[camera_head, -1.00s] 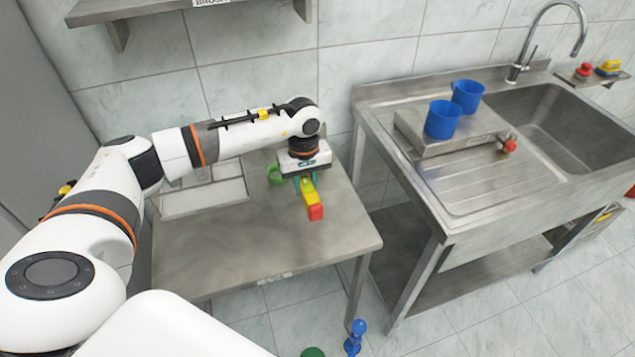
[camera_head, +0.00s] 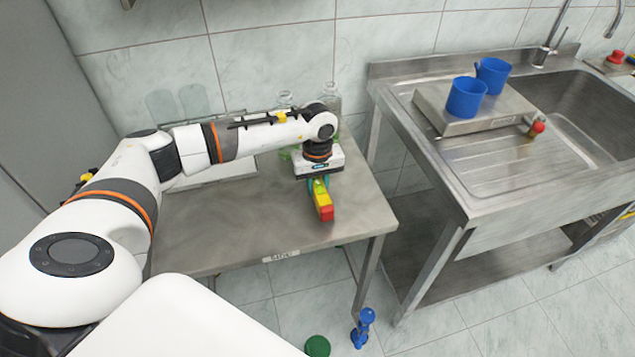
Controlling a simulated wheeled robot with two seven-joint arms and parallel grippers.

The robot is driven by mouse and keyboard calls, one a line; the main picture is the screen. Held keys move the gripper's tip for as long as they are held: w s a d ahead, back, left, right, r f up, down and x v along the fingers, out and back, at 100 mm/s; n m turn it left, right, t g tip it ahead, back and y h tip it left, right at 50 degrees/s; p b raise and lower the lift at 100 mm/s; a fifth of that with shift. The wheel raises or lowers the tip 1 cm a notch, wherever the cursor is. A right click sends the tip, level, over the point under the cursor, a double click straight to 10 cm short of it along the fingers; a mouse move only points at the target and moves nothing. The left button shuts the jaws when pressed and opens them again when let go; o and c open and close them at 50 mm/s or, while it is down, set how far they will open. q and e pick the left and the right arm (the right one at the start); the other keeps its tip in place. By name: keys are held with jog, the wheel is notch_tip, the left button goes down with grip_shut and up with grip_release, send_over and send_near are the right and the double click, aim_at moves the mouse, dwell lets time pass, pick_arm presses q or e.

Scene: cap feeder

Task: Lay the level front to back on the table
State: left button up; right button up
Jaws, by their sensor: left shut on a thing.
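The level (camera_head: 322,200) is a short yellow bar with a red end. It points from my gripper toward the table's front edge, slightly slanted to the right. My left gripper (camera_head: 318,182) points down over the right part of the steel table (camera_head: 235,225) and is shut on the level's back part. The fingers and the far end of the level are mostly hidden by the gripper body. I cannot tell whether the level touches the table top. My right gripper is not in view.
Clear bottles (camera_head: 330,97) and something green stand behind my left arm. A white tray (camera_head: 240,168) lies at the table's back. The sink unit (camera_head: 480,180) with two blue mugs (camera_head: 466,98) stands to the right. The front left of the table is clear.

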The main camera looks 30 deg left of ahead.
pick_arm(q)
jog(key=shift+f+b, duration=0.35)
jog(key=shift+f, duration=0.35)
jog(key=shift+f+b, duration=0.4)
jog(key=shift+b, duration=0.1)
jog(key=o, duration=1.1)
